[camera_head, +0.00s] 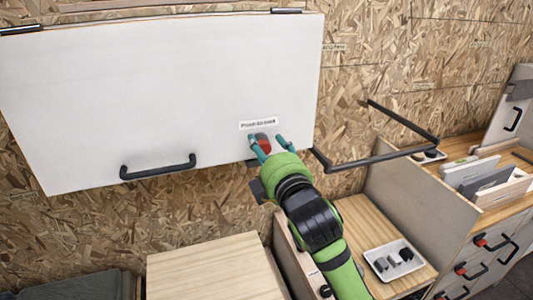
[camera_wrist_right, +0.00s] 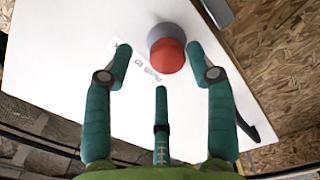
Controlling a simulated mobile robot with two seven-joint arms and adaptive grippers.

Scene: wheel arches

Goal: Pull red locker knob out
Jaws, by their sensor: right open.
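The red locker knob (camera_head: 263,144) sits on the lower right part of a white locker door (camera_head: 160,90), just below a small printed label. In the right wrist view the round red knob (camera_wrist_right: 168,56) has a grey collar behind it. My right gripper (camera_head: 267,141) is open, with its teal fingers on either side of the knob in the head view. In the right wrist view its fingertips (camera_wrist_right: 160,66) are apart, and the knob lies between and beyond them. I cannot tell whether any finger touches it. My left gripper is not in view.
A black handle (camera_head: 158,167) is on the door's lower edge. A black bracket frame (camera_head: 375,155) juts from the wall at right. Below are a wooden top (camera_head: 215,268), a white tray (camera_head: 393,259) with small parts, and drawers with red knobs at far right.

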